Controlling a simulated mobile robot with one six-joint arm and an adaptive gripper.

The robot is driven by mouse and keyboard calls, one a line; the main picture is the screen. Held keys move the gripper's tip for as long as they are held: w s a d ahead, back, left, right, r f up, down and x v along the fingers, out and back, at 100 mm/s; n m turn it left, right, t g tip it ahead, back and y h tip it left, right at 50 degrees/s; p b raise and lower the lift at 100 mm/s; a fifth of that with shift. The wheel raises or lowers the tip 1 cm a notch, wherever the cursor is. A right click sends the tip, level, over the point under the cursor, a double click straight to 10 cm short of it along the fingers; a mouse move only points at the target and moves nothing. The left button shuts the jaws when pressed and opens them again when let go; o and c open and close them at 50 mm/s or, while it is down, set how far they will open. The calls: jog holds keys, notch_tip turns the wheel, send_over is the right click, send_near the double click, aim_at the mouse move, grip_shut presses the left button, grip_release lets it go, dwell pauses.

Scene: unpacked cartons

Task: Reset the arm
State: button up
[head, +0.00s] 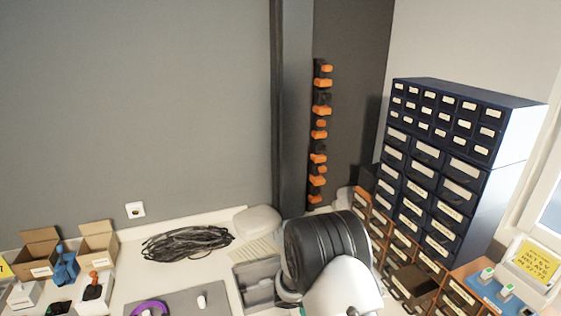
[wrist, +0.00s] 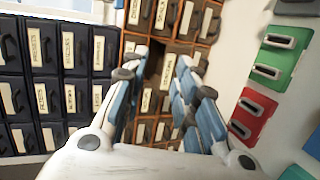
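My arm (head: 330,255) shows at the bottom centre of the head view, a dark ribbed joint with a white link in front of the drawer units. My gripper (wrist: 163,58) shows in the wrist view, with white and blue fingers spread apart. Nothing is between the fingers. Behind them is the wooden drawer unit (wrist: 210,23) with labelled drawers. The gripper's fingers cannot be made out in the head view.
A dark blue drawer cabinet (head: 470,95) stands at the right. The counter holds black cable (head: 188,242), a grey tray (head: 258,284), open cartons (head: 98,242) and purple tape (head: 148,308).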

jog(key=s+a+r+m+g+y, duration=0.1)
jog(key=s+r+m+g+y, duration=0.35)
jog(key=s+r, duration=1.05)
jog(key=s+a+r+n+t+y, duration=0.1)
jog(key=s+a+r+t+y, duration=0.1)
jog(key=s, duration=0.5)
jog(key=s+a+r+n+t+y+b, duration=0.1)
jog(key=s+a+r+t+y, duration=0.2)
jog(key=a, duration=0.6)
jog(key=shift+s+t+y+b, duration=0.3)
jog(key=shift+s+t+y, duration=0.75)
jog(key=shift+s+y, duration=1.05)
jog(key=shift+w+n, duration=0.2)
jog(key=shift+n, duration=0.05)
